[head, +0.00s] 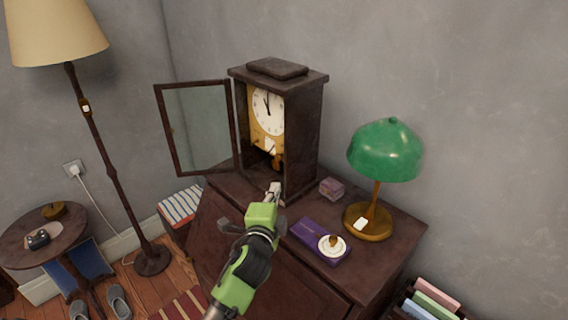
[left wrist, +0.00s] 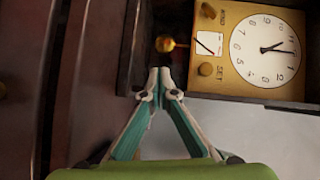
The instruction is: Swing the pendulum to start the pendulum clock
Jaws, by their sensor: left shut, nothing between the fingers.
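The pendulum clock (head: 303,128) stands on the dark wooden cabinet with its glass door (head: 196,127) swung open to the left. Its white dial (head: 268,112) sits on a brass plate, and the dial also shows in the left wrist view (left wrist: 265,50). The brass pendulum bob (head: 278,161) hangs below the plate inside the case; it shows as a small gold ball in the left wrist view (left wrist: 166,44). My left gripper (head: 275,188) is shut and empty at the case's lower opening. Its fingertips (left wrist: 159,72) are just short of the bob, apparently apart from it. My right gripper is not in view.
A green lamp (head: 385,152) stands right of the clock. A purple book (head: 308,238) with a small white dish (head: 332,245) and a small purple box (head: 332,188) lie on the cabinet top. A floor lamp (head: 100,150) and round table (head: 20,235) stand left.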

